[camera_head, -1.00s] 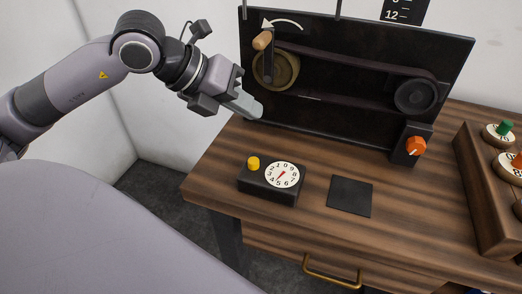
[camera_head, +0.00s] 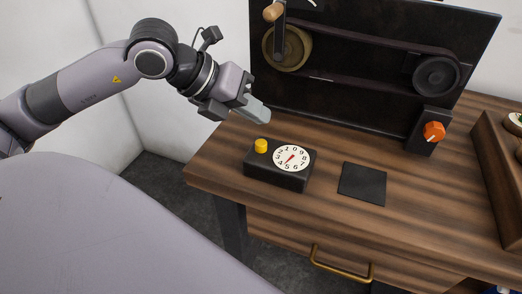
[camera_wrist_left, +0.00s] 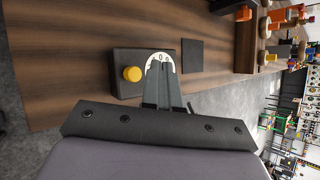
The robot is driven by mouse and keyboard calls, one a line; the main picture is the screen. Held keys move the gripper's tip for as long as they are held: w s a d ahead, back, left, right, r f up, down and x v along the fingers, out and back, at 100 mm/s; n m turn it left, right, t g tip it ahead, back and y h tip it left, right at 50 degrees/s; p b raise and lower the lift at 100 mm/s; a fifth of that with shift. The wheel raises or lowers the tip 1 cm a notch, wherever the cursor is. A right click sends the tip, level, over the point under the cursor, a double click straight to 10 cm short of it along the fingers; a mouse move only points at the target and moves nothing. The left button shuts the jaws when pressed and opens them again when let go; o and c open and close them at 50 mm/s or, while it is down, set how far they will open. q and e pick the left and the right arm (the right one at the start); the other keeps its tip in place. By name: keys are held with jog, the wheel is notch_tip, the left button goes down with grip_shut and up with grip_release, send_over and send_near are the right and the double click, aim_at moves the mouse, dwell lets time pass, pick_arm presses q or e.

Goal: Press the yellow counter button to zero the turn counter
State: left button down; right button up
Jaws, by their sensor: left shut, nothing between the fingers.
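The turn counter (camera_head: 277,179) is a small black box near the left front of the wooden table. It carries a yellow button (camera_head: 261,146) on its left and a white numbered dial (camera_head: 294,158) with a red pointer on its right. My left gripper (camera_head: 255,111) is shut and empty, above and behind the yellow button, apart from it. In the left wrist view the yellow button (camera_wrist_left: 132,74) lies left of the shut fingers (camera_wrist_left: 163,88), which cover part of the dial (camera_wrist_left: 160,62). My right gripper is not in view.
Behind the counter stands a black panel with a belt, a brass wheel (camera_head: 287,47) with a wooden handle, and a dark pulley (camera_head: 436,77). An orange knob (camera_head: 434,131) is at its right. A flat black square (camera_head: 362,184) lies right of the counter. A wooden rack (camera_head: 497,170) is far right.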

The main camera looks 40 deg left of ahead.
aim_at(256, 143)
pick_arm(q)
notch_tip(256, 143, down, 2)
jog(key=shift+f+b, duration=0.25)
jog(key=shift+b, duration=0.55)
jog(key=shift+f+b, duration=0.25)
jog(key=shift+b, duration=0.05)
dwell(1.0)
jog(key=shift+f+b, duration=0.35)
jog(key=shift+b, duration=0.2)
